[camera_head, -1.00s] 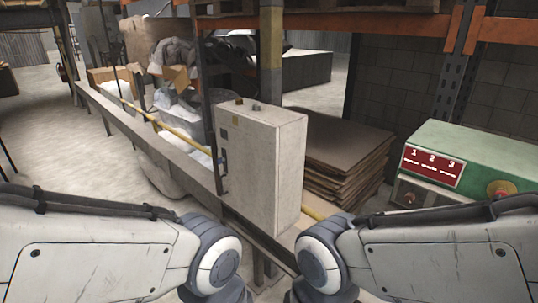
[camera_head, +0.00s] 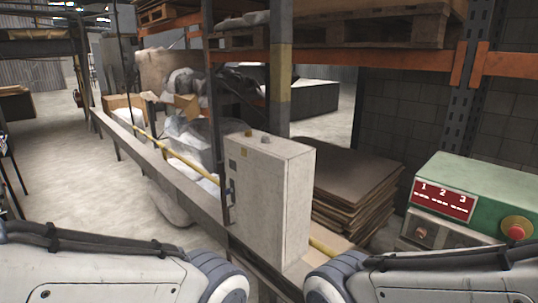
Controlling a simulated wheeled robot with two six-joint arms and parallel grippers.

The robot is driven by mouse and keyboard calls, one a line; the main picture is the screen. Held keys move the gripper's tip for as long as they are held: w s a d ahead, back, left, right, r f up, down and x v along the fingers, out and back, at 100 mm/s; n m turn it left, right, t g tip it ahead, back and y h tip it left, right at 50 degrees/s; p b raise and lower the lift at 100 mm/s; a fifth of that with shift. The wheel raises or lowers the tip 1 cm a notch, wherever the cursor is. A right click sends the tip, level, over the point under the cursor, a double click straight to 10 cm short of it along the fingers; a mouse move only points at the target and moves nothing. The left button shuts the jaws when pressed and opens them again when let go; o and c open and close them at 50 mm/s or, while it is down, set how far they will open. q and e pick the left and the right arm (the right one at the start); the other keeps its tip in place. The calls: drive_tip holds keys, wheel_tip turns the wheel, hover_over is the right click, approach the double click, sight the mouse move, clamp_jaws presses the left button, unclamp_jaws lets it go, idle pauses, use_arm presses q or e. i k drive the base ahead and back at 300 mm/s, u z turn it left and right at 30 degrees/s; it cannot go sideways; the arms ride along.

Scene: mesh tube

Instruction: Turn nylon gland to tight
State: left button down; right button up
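I cannot make out a nylon gland in this view. A pale grey control box (camera_head: 275,205) stands upright on a narrow ledge in the middle, with small knobs on its top and small fittings on its narrow left side. A yellow pipe (camera_head: 190,162) runs along the ledge behind it and shows again at its lower right. My two arms come in from the lower left and lower right corners. Both grippers are below the picture's edge, so whether they hold anything is hidden.
A green machine box (camera_head: 480,187) with a red 1-2-3 label and a red button (camera_head: 515,232) stands at the right. Stacked brown sheets (camera_head: 350,190) lie behind the control box. Orange shelf beams (camera_head: 365,57) cross above. The concrete floor (camera_head: 60,180) at the left is mostly open.

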sight(265, 139)
drive_tip(key=u, duration=0.35)
drive_tip(key=i, duration=1)
drive_tip(key=u, duration=0.4)
drive_tip(key=i, duration=0.95)
